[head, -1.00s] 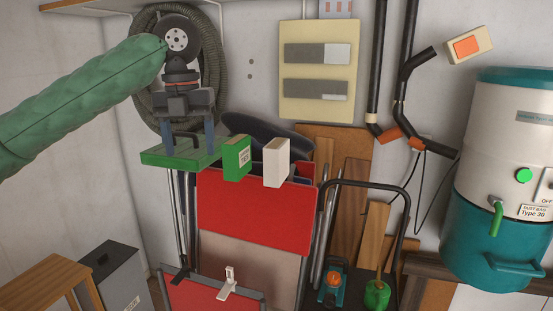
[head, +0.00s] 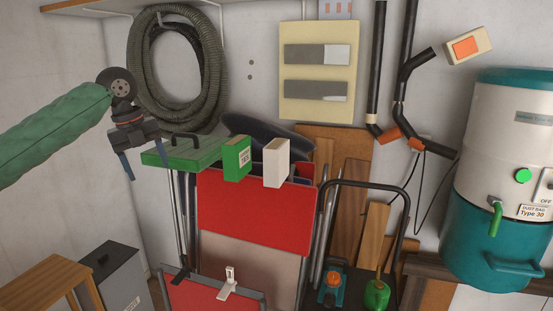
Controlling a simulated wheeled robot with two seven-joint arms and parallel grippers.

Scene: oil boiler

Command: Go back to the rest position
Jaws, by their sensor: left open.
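My left gripper (head: 143,165) is at the left of the head view, at the end of my green-sleeved arm. Its two bluish fingers point down and stand apart, with nothing between them. It hangs just left of a green case (head: 182,153) with a dark handle. It looks clear of the case, though the depth between them is hard to tell. My right gripper does not show.
A coiled hose (head: 215,75) hangs on the wall behind. A green box (head: 236,158) and a white box (head: 276,163) stand above a red panel (head: 255,212). A teal and white tank (head: 497,240) is at the right. A grey bin (head: 122,285) is below left.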

